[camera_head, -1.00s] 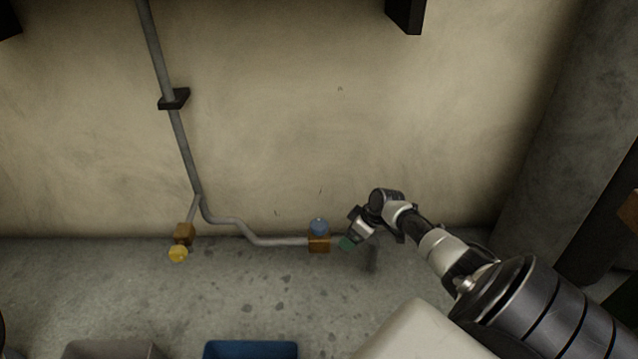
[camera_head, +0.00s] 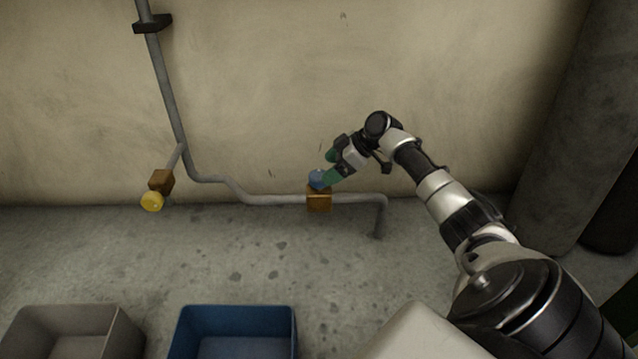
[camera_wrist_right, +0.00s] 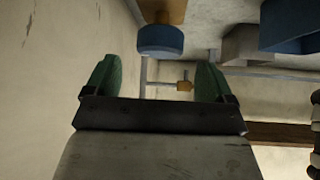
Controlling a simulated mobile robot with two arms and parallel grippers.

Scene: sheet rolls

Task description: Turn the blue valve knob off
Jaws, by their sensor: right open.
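The blue valve knob (camera_head: 318,179) sits on top of a brass-brown valve body (camera_head: 319,200) on the grey pipe low along the wall. My right gripper (camera_head: 333,166) is at the knob's upper right, with its green fingertips close to it. In the right wrist view the open green fingers (camera_wrist_right: 157,80) are spread apart with nothing between them. There the blue knob (camera_wrist_right: 160,41) appears above the fingertips, roughly centred between them. Whether a finger touches the knob cannot be told. My left gripper is not in view.
A yellow knob (camera_head: 152,201) on another brass body is on a pipe branch at the left. A blue bin (camera_head: 232,314) and a grey bin (camera_head: 122,330) stand on the floor in front. A thick column (camera_head: 565,120) is at the right. Floor between bins and pipe is clear.

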